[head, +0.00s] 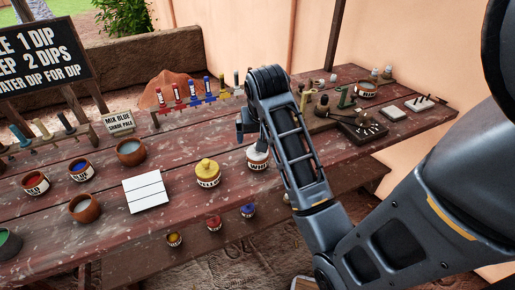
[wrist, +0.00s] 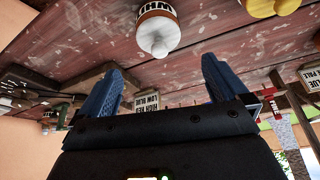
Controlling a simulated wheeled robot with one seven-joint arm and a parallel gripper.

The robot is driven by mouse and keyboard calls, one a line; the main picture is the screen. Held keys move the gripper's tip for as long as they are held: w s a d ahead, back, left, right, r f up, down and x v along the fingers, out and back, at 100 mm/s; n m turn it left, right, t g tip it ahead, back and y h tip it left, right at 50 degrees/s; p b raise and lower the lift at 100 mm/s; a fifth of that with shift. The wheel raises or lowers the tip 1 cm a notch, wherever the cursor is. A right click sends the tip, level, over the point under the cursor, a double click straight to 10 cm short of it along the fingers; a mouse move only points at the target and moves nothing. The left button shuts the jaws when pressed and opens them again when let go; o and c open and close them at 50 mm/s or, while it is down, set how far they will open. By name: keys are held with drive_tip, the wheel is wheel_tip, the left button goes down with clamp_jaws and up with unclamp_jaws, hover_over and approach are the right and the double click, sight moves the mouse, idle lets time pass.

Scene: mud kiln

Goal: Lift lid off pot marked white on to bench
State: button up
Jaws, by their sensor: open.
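The white pot (head: 257,164) stands on the red-brown bench (head: 330,150), partly hidden by my arm, its label only partly legible. Its white lid (head: 256,153) is on it. In the wrist view, upside down, the pot (wrist: 157,9) shows at the top with the lid's round knob (wrist: 159,48) facing my gripper (wrist: 160,76). The fingers are spread wide and empty, apart from the lid. In the head view my gripper (head: 249,130) is above and slightly left of the pot, partly hidden by the arm.
Small paint pots (head: 214,222) sit on the lower front ledge. Colored peg racks (head: 187,97) stand behind. A dark tool tray (head: 362,129) lies right.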

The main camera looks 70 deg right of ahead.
drive_tip(key=p+x, duration=0.1)
drive_tip(key=x, duration=0.6)
drive_tip(key=shift+f, duration=0.2)
drive_tip(key=shift+c, duration=0.2)
drive_tip(key=c, duration=1.1)
